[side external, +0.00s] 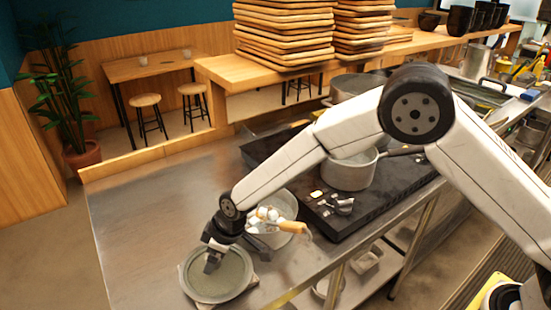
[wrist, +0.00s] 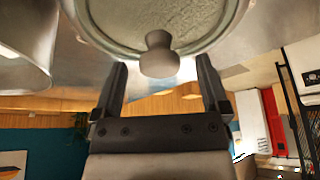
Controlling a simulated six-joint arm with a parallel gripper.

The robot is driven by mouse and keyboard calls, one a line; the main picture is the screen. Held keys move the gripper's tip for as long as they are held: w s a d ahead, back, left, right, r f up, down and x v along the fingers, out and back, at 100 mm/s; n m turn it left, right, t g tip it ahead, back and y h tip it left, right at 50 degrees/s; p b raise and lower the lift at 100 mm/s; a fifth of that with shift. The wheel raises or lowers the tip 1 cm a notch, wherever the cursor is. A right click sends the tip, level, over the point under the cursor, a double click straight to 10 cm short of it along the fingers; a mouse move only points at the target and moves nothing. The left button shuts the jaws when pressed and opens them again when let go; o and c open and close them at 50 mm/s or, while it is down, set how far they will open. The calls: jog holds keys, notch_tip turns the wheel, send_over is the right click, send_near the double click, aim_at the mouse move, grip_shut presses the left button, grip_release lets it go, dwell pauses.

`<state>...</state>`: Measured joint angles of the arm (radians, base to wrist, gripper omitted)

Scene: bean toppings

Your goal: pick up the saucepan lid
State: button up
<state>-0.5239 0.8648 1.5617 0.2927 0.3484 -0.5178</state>
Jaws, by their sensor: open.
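The saucepan lid (side external: 232,285) is a round grey-green disc with a lighter rim. It lies near the left front of the steel counter in the side view. In the wrist view the lid (wrist: 205,40) fills the top, and its rounded knob (wrist: 158,55) points toward my gripper. My gripper (side external: 211,263) is low over the lid, pointing down. In the wrist view my gripper (wrist: 161,63) is open, with one finger on each side of the knob and a visible gap on both sides. The knob is hidden in the side view.
A saucepan (side external: 349,174) sits on the black stove (side external: 395,190). Stacked wooden boards (side external: 285,35) stand on the back shelf. The counter's left part (side external: 135,215) is clear.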

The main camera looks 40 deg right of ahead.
jog(key=shift+w+a+f, duration=0.2)
jog(key=shift+f, duration=0.45)
jog(key=shift+c, duration=0.2)
grip_shut()
